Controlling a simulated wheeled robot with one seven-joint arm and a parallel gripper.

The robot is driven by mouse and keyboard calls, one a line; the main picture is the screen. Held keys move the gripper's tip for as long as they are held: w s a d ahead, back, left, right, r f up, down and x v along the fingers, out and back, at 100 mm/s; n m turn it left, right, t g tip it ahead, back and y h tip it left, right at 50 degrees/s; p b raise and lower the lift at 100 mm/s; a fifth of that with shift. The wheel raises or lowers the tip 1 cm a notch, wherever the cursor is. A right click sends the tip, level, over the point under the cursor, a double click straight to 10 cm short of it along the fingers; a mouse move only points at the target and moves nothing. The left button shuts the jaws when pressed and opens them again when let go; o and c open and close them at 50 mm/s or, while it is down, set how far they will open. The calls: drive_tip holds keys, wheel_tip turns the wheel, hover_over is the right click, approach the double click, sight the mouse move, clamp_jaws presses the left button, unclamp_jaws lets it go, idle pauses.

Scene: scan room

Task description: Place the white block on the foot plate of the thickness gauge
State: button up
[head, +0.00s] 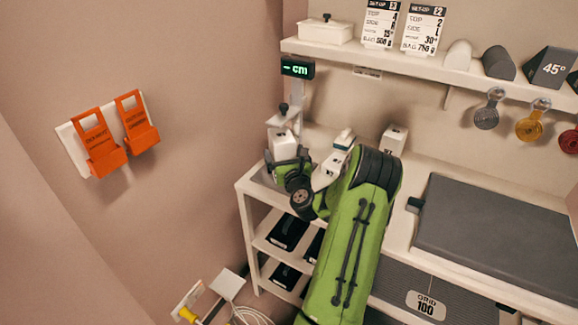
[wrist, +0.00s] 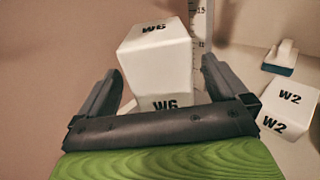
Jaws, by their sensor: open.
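A white block marked W6 (wrist: 158,65) stands between the fingers of my gripper (wrist: 162,88) in the wrist view. The fingers are open, with a gap showing on each side of the block. In the head view the block (head: 281,143) is partly behind my gripper (head: 285,160), at the back left of the table. The thickness gauge (head: 297,69) rises just behind it, its display reading "- cm". Its scale (wrist: 201,25) shows behind the block in the wrist view. The foot plate is hidden by the block and gripper; I cannot tell what lies under the block.
A white block marked W2 (wrist: 287,100) stands to the right, and another white block (head: 394,139) is farther right. A small white-topped item (wrist: 283,55) lies behind W2. A shelf (head: 400,58) overhangs the back. A grey slab (head: 500,225) covers the right side.

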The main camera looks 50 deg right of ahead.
drive_tip(key=b+v, duration=0.3)
drive_tip(key=v, duration=0.4)
drive_tip(key=w+a+r+n+t+y, duration=0.3)
drive_tip(key=w+a+n+y, duration=0.5)
drive_tip(key=a+n, duration=0.45)
drive_tip(key=w+a+n+g+y, duration=0.2)
drive_tip(key=a+n+g+y, duration=0.3)
drive_tip(key=a+n, duration=1.1)
drive_tip(key=s+a+n+g, duration=0.4)
drive_tip(key=s+a+n, duration=0.4)
drive_tip(key=s+a, duration=0.15)
drive_tip(key=s+a+r+n+g+h, duration=0.1)
drive_tip(key=s+n, duration=0.6)
drive_tip(key=s, duration=0.7)
drive_tip(key=shift+s+a+r+g, duration=0.25)
drive_tip(key=shift+s+r+g, duration=0.15)
drive_tip(key=shift+g, duration=0.2)
